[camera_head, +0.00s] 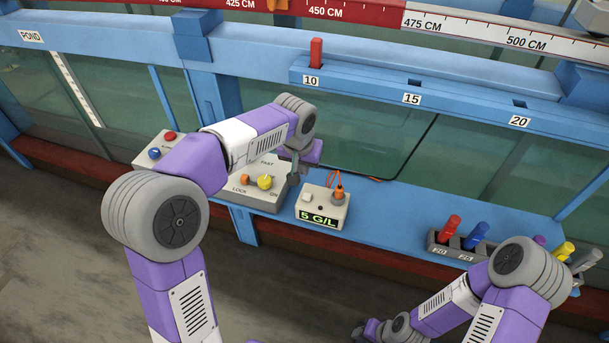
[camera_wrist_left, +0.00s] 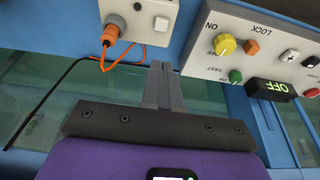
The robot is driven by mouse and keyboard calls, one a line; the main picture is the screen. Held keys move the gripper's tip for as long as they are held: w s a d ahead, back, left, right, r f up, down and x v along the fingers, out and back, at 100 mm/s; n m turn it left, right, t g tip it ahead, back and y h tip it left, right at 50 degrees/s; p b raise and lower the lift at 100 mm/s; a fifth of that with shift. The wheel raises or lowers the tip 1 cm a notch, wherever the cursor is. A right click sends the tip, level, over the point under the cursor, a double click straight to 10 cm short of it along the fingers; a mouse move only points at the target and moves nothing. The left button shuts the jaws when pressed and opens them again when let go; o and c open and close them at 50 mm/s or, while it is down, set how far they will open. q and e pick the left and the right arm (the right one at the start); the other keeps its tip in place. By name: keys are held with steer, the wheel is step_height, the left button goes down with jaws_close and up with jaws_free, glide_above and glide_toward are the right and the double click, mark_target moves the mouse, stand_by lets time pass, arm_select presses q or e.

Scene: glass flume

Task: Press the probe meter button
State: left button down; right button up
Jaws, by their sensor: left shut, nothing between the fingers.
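The probe meter (camera_head: 323,208) is a small pale box on the blue ledge, with a "5 G/L" display and an orange plug. Its white square button (camera_head: 307,197) is on the top, left of the plug. In the left wrist view the meter (camera_wrist_left: 137,32) is upside down and the button (camera_wrist_left: 161,23) lies just beyond my fingertips. My left gripper (camera_head: 293,180) is shut and empty, up and left of the button, apparently apart from it. It also shows in the left wrist view (camera_wrist_left: 160,66). My right gripper (camera_head: 364,329) is low in the head view, away from the meter; its jaws are unclear.
A control box (camera_head: 240,195) with yellow, orange and green knobs, marked LOCK and ON, stands left of the meter. A rack (camera_head: 437,246) with coloured handles sits to the right. An orange cable (camera_wrist_left: 108,64) runs from the plug. The glass flume wall (camera_head: 370,130) rises behind the ledge.

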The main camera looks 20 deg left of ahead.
arm_select(q)
steer(key=b, duration=0.2)
glide_toward(307, 194)
steer(key=x, duration=0.5)
steer(key=shift+w+f, duration=0.15)
steer(key=shift+w, duration=0.1)
steer(key=shift+f, duration=0.6)
